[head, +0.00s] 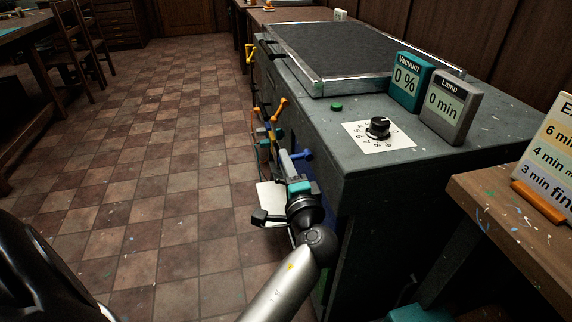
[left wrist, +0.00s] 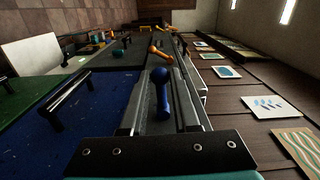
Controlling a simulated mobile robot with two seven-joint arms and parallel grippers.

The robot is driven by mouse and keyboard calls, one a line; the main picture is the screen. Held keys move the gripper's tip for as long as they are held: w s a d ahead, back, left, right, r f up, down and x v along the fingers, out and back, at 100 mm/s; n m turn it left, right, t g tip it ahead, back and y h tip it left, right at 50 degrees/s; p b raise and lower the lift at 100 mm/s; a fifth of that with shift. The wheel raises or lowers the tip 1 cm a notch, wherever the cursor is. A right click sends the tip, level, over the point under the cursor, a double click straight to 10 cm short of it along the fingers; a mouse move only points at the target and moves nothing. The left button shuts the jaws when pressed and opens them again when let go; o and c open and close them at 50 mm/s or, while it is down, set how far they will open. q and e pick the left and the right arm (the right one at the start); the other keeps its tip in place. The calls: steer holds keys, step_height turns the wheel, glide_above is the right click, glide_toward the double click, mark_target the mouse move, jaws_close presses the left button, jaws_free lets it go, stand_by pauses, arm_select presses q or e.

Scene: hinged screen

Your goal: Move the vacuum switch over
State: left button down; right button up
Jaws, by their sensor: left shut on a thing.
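A blue lever with a round knob (head: 304,155) sticks out at the side of the dark grey cabinet (head: 440,165). In the left wrist view the blue lever (left wrist: 161,78) stands between the two fingers. My left gripper (head: 287,160) is shut on this lever; the fingers partly hide its base. I can read no label on it, so I cannot tell by sight that it is the vacuum switch. The teal Vacuum display (head: 407,82) on the cabinet reads 0 %. My right gripper is not in view.
An orange lever (head: 278,108) sits farther along the same side, also in the left wrist view (left wrist: 160,53). A black dial (head: 378,127), a green button (head: 336,107) and a grey Lamp display (head: 449,106) at 0 min are on top. The tiled floor (head: 160,170) at left is clear.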

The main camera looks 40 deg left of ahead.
arm_select(q)
steer(key=shift+r+p, duration=0.75)
steer(key=shift+r, duration=0.15)
steer(key=shift+w+d+r+p, duration=0.2)
steer(key=shift+r+p, duration=0.1)
steer(key=shift+r, duration=0.15)
steer(key=shift+w+d+r+p, duration=0.1)
steer(key=shift+w+r+p, duration=0.05)
steer(key=shift+r+p, duration=0.2)
steer(key=c, duration=0.5)
jaws_free()
steer(key=shift+f, duration=0.1)
steer(key=shift+c, duration=0.2)
steer(key=shift+s, duration=0.1)
